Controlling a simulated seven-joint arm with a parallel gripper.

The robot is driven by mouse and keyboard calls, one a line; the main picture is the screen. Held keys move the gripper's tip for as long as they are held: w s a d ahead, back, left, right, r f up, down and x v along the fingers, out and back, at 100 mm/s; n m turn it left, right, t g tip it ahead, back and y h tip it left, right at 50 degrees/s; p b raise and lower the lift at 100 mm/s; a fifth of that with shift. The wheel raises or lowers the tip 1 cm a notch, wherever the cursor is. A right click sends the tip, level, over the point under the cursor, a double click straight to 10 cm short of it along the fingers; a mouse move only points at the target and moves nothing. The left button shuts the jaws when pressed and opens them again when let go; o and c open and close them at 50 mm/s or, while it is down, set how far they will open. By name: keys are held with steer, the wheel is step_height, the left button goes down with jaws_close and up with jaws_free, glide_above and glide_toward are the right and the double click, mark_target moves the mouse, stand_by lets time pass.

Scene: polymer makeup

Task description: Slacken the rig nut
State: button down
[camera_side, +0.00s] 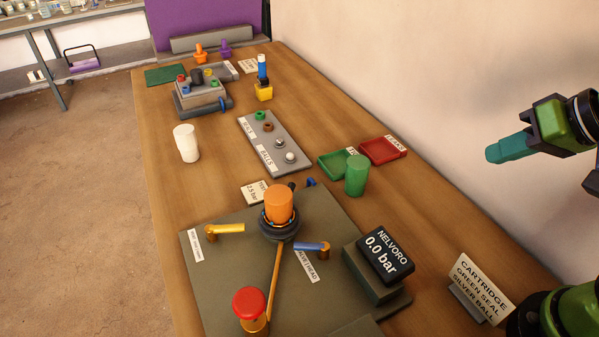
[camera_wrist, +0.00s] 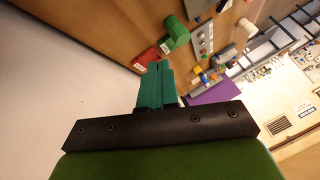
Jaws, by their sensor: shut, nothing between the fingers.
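The rig stands on a grey-green base plate (camera_side: 215,285) at the front of the table. On it sits an orange cylinder (camera_side: 279,204) in a dark ring (camera_side: 272,231), which I take to be the rig nut; its grip is partly hidden by the cylinder. A yellow lever (camera_side: 225,228) is to its left and a blue lever (camera_side: 308,247) to its right. A red knob (camera_side: 250,303) stands in front. My gripper (camera_side: 492,153) has teal fingers, shut and empty, raised at the right, well away from the rig. In the wrist view the fingers (camera_wrist: 153,85) are together.
A gauge reads 0.0 bar (camera_side: 386,256) right of the rig. A green cylinder (camera_side: 356,175) stands by a green tray (camera_side: 328,164) and a red tray (camera_side: 384,150). A white cup (camera_side: 187,143), parts strip (camera_side: 252,128) and sign (camera_side: 480,287) also stand around. The wall bounds the right side.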

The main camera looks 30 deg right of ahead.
steer(key=c, duration=1.8)
jaws_free()
steer(key=shift+o, duration=1.2)
steer(key=shift+a+f, duration=0.1)
steer(key=shift+a, duration=0.05)
steer(key=o, duration=0.5)
steer(key=shift+w+a+f+n+g+y, duration=0.3)
steer(key=shift+w+a+f+n+g, duration=0.1)
steer(key=shift+w+a+f+g, duration=0.35)
steer(key=w+a+f+m+g+h, duration=0.2)
steer(key=w+a+m+g, duration=0.3)
steer(key=w+a, duration=1.75)
steer(key=f, duration=1)
steer(key=a+f, duration=0.1)
steer(key=f, duration=0.4)
steer(key=shift+w+f, duration=0.15)
steer(key=shift+f, duration=0.2)
jaws_close()
